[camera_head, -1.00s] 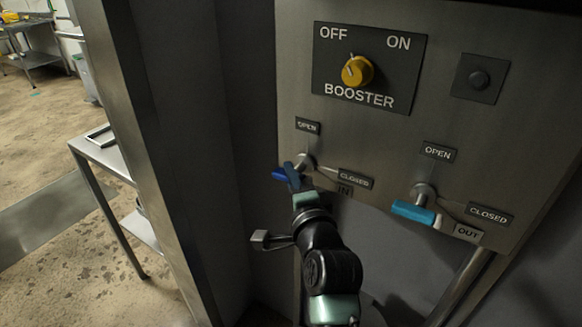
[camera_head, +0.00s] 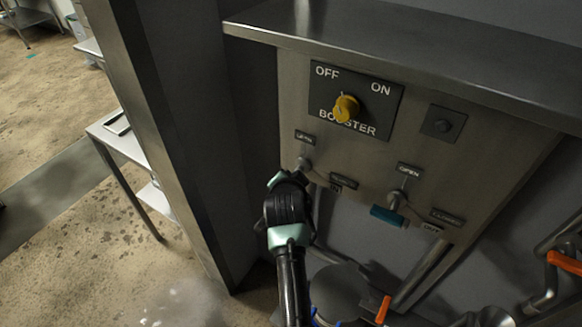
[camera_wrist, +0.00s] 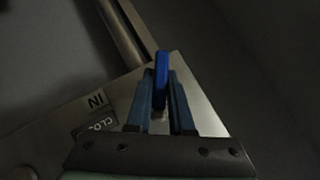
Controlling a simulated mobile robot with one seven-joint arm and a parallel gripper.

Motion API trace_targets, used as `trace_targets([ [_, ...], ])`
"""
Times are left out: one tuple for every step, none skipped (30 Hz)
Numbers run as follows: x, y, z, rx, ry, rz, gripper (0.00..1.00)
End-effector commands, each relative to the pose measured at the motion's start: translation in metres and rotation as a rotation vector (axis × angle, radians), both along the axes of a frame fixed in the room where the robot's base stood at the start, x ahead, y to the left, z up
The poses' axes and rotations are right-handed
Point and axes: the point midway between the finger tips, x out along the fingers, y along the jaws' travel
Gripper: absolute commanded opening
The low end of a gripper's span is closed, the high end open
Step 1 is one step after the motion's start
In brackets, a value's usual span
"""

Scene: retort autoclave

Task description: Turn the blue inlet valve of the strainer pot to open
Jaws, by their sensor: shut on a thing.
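The blue inlet valve handle (camera_wrist: 161,80) shows in the wrist view as an upright blue bar between my two fingers. My gripper (camera_wrist: 160,98) is shut on it. In the head view my gripper (camera_head: 287,181) is at the left valve of the panel and hides the handle, so I cannot tell its exact angle there. The valve's metal stem (camera_head: 305,162) shows just above the gripper. The IN label (camera_head: 336,187) and a dark label above it are right of the valve. The IN label (camera_wrist: 96,100) appears upside down in the wrist view.
The outlet valve with its teal handle (camera_head: 389,216) is to the right. The yellow booster knob (camera_head: 346,107) is above. A metal ledge (camera_head: 400,60) juts over the panel. A pot lid (camera_head: 338,290) and orange handles (camera_head: 565,263) are lower right. A grey post (camera_head: 165,130) stands left.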

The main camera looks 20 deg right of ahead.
Motion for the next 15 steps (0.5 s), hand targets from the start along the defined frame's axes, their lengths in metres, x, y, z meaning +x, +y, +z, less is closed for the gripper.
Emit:
trace_targets([
  [0.0012, 0.001, 0.004, -0.028, 0.034, 0.002, 0.0],
  [0.0012, 0.0008, 0.0035, -0.044, 0.058, 0.001, 0.0],
  [0.0012, 0.001, 0.0026, -0.068, 0.087, 0.002, 0.0],
  [0.0012, 0.001, 0.0025, -0.086, 0.109, 0.001, 0.0],
  [0.0014, 0.0007, 0.0022, -0.103, 0.129, 0.001, 0.0],
  [0.0011, 0.0006, 0.0014, -0.125, 0.159, 0.001, 0.0],
  [0.0013, 0.0007, 0.0012, -0.142, 0.18, 0.001, 0.0],
  [0.0013, 0.0007, 0.0009, -0.159, 0.2, 0.001, 0.0],
  [0.0011, 0.0006, 0.0004, -0.178, 0.226, 0.0, 0.0],
  [0.0012, 0.0004, 0.0003, -0.193, 0.245, 0.0, 0.0],
  [0.0012, 0.0002, 0.0, -0.207, 0.264, 0.0, 0.0],
  [0.0011, 0.0004, -0.0003, -0.225, 0.286, 0.0, 0.0],
  [0.0011, 0.0003, -0.0005, -0.239, 0.304, 0.0, 0.0],
  [0.0011, 0.0004, -0.0005, -0.251, 0.319, 0.001, 0.0],
  [0.0009, 0.0001, -0.0008, -0.267, 0.339, 0.0, 0.0],
])
